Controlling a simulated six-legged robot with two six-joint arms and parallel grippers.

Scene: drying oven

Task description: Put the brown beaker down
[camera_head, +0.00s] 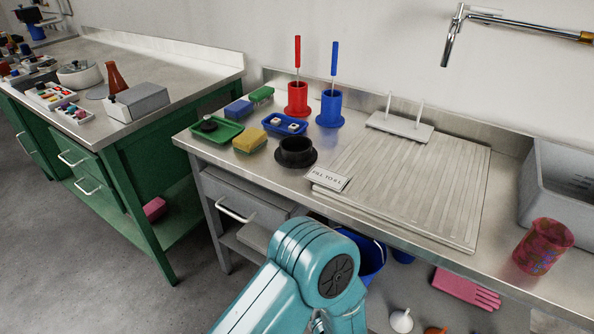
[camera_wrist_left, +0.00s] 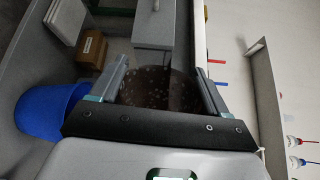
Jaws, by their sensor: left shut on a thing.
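The brown beaker (camera_wrist_left: 158,92), dark with pale specks, is between the two fingers of my left gripper (camera_wrist_left: 160,68) in the left wrist view. The fingers are shut on it, one on each side. The gripper's dark crossbar covers its near part. That view is turned sideways, with the counter's grey drawer (camera_wrist_left: 154,25) beyond the beaker. In the head view a teal arm link of mine rises at the bottom, and neither the gripper nor the held beaker shows. My right gripper is in neither view.
A ridged drainboard (camera_head: 400,190) lies on the counter, with a label card (camera_head: 329,178) at its left corner. A black bowl (camera_head: 296,152), red holder (camera_head: 298,98) and blue holder (camera_head: 330,108) stand left. A mottled red-purple beaker (camera_head: 543,247) stands right, near the grey basin (camera_head: 560,185). The drainboard's ridges are clear.

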